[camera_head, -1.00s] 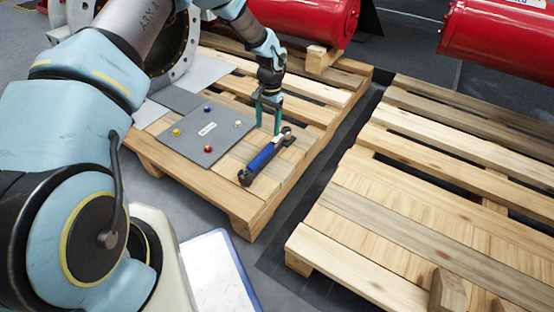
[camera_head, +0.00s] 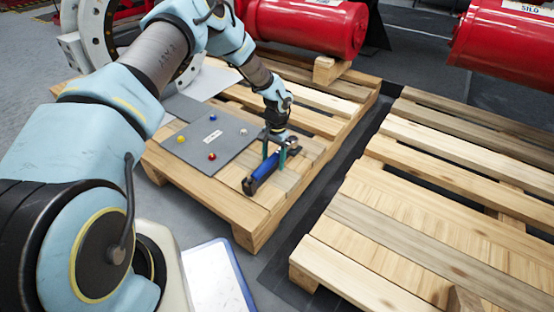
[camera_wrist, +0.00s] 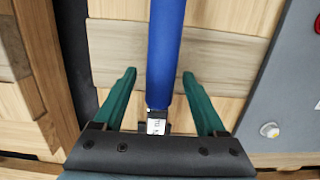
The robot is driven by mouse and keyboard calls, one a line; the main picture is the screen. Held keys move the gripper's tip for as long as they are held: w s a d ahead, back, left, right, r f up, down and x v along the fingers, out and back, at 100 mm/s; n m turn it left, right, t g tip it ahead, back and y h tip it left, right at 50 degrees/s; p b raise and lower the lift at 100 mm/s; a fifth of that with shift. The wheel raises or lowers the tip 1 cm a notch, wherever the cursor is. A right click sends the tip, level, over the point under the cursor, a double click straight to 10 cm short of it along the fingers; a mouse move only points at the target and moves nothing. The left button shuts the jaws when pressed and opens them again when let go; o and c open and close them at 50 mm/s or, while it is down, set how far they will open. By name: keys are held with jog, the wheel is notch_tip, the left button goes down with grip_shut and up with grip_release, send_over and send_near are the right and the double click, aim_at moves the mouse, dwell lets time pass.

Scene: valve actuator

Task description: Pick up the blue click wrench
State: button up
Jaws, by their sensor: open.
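The blue click wrench (camera_head: 262,172) lies on the near wooden pallet, beside the grey plate. Its blue handle (camera_wrist: 165,50) runs up the middle of the wrist view, and a small white label shows at the handle's lower end. My gripper (camera_head: 275,157) is low over the wrench, near the black head end. In the wrist view its two green fingers (camera_wrist: 159,75) are apart, one on each side of the wrench, with gaps to the handle on both sides. The wrench's head is hidden behind the gripper's body in the wrist view.
The grey plate (camera_head: 222,133) with several small coloured knobs lies left of the wrench. A second pallet (camera_head: 400,215) stands to the right across a dark gap. Red cylinders (camera_head: 305,27) are at the back. A white board (camera_head: 212,278) is in front.

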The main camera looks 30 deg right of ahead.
jog(key=shift+r, duration=0.1)
grip_shut()
dwell(0.5)
